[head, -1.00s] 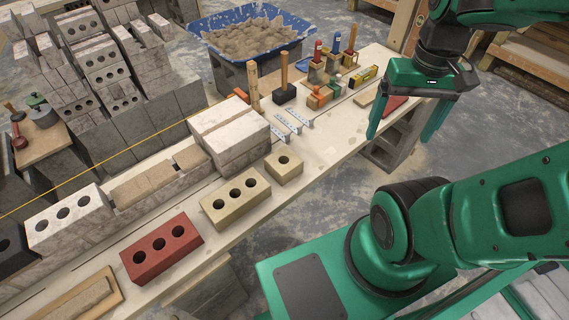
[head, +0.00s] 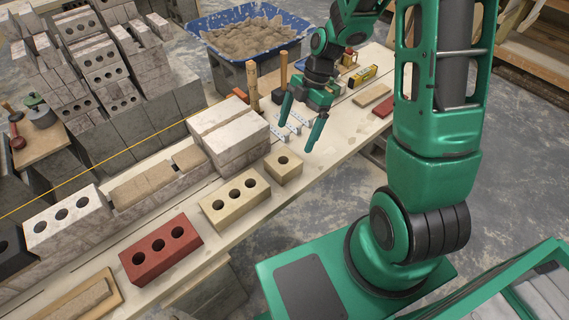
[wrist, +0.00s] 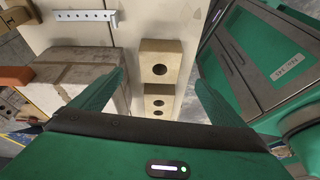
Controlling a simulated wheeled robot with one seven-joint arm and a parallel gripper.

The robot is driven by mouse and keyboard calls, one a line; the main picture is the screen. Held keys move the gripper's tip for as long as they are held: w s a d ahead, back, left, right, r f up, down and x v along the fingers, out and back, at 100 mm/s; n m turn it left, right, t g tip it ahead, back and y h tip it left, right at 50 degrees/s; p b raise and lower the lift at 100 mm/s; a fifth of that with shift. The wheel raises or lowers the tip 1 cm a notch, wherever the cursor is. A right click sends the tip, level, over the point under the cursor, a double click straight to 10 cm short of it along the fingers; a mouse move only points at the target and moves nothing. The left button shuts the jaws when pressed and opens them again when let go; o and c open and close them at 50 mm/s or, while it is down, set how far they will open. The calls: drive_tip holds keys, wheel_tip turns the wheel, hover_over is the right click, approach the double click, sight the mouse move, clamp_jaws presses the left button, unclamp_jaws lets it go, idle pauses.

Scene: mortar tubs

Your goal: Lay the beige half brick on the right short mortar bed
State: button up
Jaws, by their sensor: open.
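The beige half brick (head: 286,175), with one hole, lies on the plank table just right of the grey brick stack. It also shows in the wrist view (wrist: 160,49), between the finger lines and beyond the palm. My gripper (head: 297,134) is open and empty, pointing down above the table, behind and apart from the half brick. A short mortar bed (head: 188,157) lies on the low brick course, against the left side of the stack. A longer mortar bed (head: 142,188) lies left of it.
A beige three-hole brick (head: 215,212) and a red brick (head: 150,267) lie along the front of the table. The grey brick stack (head: 235,150) rises beside the short bed. A yellow string (head: 110,158) runs behind the course.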

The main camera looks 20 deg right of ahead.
sight(283, 159)
drive_tip(key=shift+w+a+f+n, duration=0.2)
drive_tip(key=shift+a+f+n, duration=0.35)
drive_tip(key=shift+f+n, duration=0.1)
drive_tip(key=x, duration=0.4)
drive_tip(key=shift+a+f, duration=0.15)
drive_tip(key=shift+f, duration=0.1)
drive_tip(key=shift+s+x, duration=0.15)
drive_tip(key=shift+x, duration=1.35)
drive_tip(key=shift+s+x, duration=0.2)
drive_tip(key=shift+x, duration=1.3)
drive_tip(key=shift+c, duration=0.6)
drive_tip(key=shift+a, duration=0.1)
drive_tip(key=c, duration=1.9)
drive_tip(key=shift+r, duration=0.1)
drive_tip(key=shift+r, duration=0.1)
